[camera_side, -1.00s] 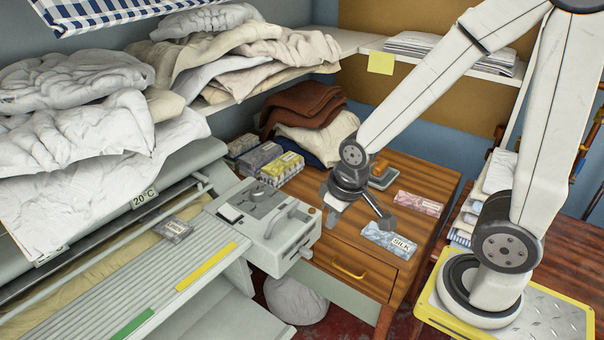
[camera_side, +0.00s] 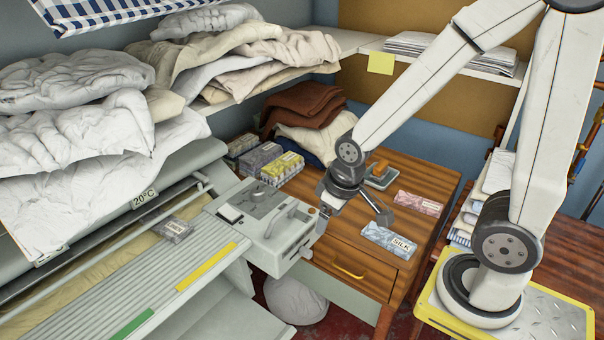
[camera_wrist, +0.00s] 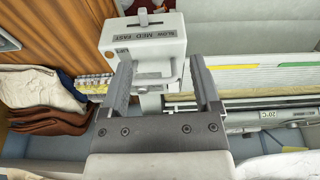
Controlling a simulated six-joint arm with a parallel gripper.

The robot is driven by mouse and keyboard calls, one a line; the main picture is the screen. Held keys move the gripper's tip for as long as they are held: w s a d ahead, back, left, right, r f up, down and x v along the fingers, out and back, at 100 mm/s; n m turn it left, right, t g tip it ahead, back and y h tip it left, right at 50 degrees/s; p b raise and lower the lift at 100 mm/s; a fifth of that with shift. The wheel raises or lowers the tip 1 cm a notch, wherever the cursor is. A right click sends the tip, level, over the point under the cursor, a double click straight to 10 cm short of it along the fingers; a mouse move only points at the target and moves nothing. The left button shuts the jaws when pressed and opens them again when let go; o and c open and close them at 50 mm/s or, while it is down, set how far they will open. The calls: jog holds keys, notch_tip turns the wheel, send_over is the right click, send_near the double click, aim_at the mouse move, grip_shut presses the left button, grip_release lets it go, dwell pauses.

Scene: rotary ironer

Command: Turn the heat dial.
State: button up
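The pale control box (camera_side: 265,228) of the ironer stands left of my gripper (camera_side: 355,220), with levers and small parts on top. In the wrist view the box (camera_wrist: 142,48) carries a "SLOW MED FAST" label (camera_wrist: 142,34). My gripper (camera_wrist: 160,75) is open, its two fingers wide apart and nothing held. In the side view its left finger is close to the box's right end; contact cannot be told.
A wooden drawer cabinet (camera_side: 350,240) stands below and right, bearing a blue SILK packet (camera_side: 389,240) and a pink packet (camera_side: 418,203). Heaped linen (camera_side: 75,155) is at the left. Open space lies before the box's front end.

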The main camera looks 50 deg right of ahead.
jog(key=shift+o, duration=0.4)
jog(key=w+d+n+g, duration=0.1)
jog(key=w+d+n, duration=0.1)
jog(key=w+n, duration=0.9)
jog(key=w, duration=0.3)
jog(key=shift+w+d+r, duration=0.15)
jog(key=shift+w+d, duration=0.15)
jog(key=shift+w, duration=0.05)
jog(key=n+g, duration=0.1)
jog(key=n, duration=1.3)
send_over(257, 190)
jog(key=f, duration=0.3)
jog(key=shift+s+a+f, duration=0.15)
jog(key=shift+s+f, duration=0.15)
jog(key=shift+s, duration=0.05)
jog(key=shift+w+d+f+n+g, duration=0.3)
jog(key=shift+w+n, duration=0.1)
jog(key=shift+n, duration=0.3)
jog(key=shift+a, duration=0.1)
jog(key=shift+f, duration=3.85)
jog(key=shift+c, duration=0.2)
jog(key=c, duration=1.2)
jog(key=shift+c, duration=0.2)
